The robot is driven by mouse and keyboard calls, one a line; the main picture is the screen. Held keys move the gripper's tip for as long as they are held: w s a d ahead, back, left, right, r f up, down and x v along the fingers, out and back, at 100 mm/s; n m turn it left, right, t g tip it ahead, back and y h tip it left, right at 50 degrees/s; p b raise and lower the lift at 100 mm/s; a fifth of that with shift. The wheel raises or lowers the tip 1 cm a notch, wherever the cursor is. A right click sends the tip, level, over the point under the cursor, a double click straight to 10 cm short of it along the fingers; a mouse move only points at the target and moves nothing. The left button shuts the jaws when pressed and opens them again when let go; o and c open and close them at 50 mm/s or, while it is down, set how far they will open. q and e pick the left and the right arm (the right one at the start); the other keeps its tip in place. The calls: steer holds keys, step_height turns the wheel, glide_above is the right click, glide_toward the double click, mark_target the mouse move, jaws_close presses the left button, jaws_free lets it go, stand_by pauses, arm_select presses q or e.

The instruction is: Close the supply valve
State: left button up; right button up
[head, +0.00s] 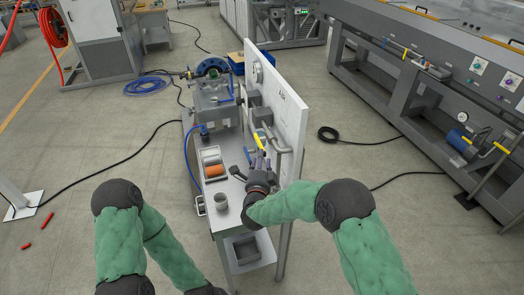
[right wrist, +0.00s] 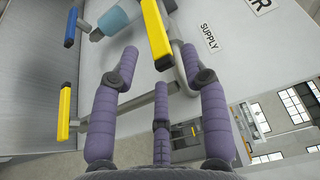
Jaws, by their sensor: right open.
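The supply valve's yellow lever (right wrist: 155,33) is in the right wrist view, left of the "SUPPLY" label (right wrist: 208,37) on the white panel. Its near end lies between the spread fingertips of my right gripper (right wrist: 158,62). The purple fingers are open, and I see no firm grip on the lever; contact cannot be told. In the head view a yellow lever (head: 262,140) shows just above my right gripper (head: 259,163), in front of the panel. My left arm shows at the lower left, but its gripper is out of view.
A second yellow lever (right wrist: 66,112) and a blue lever (right wrist: 71,27) are left of the gripper. The panel (head: 287,100) stands along the narrow bench, which carries a grey cup (head: 221,202) and an orange roll (head: 215,170). Open floor lies left of the bench.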

steer(key=shift+w+d+p, duration=0.2)
steer(key=shift+w+p, duration=0.15)
steer(key=shift+w, duration=2)
jaws_close()
